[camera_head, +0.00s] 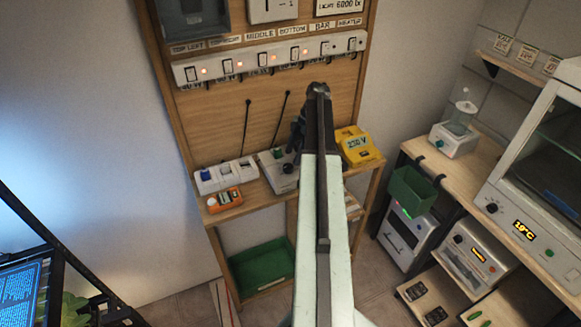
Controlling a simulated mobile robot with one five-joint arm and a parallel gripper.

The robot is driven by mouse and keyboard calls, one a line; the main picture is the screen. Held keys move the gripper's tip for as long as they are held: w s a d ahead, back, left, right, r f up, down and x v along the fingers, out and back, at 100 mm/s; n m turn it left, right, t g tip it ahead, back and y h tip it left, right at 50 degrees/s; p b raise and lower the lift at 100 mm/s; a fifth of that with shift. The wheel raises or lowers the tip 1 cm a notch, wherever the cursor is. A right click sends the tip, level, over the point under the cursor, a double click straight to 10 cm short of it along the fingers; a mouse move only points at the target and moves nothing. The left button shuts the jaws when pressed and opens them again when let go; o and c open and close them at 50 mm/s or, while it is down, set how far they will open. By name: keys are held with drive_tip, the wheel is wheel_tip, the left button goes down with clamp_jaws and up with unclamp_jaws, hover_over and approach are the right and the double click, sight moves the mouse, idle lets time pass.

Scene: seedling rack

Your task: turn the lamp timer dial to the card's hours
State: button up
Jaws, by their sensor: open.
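My arm reaches up the middle of the picture to a wooden bench with a pegboard-like back panel (275,100). My gripper (296,143), dark and small, shows partly beside the arm's end, above a white-grey box (281,176) on the bench. It is open, and I see nothing held in it. The arm covers part of that box. I cannot make out a timer dial for certain. A white unit (272,8) at the top of the panel is cut off by the picture's edge. A card (340,6) beside it reads about light and 6000 lx; no hours are legible.
A switch strip (270,60) with labels and lit red lamps crosses the panel. A white socket block (226,175), orange meter (224,200) and yellow 230 V box (358,146) stand on the bench. A green crate (262,265) is below. Shelves with appliances stand right.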

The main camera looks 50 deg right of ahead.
sight(289, 166)
drive_tip(key=b+x, duration=0.3)
drive_tip(key=x, duration=0.2)
drive_tip(key=shift+r, duration=0.1)
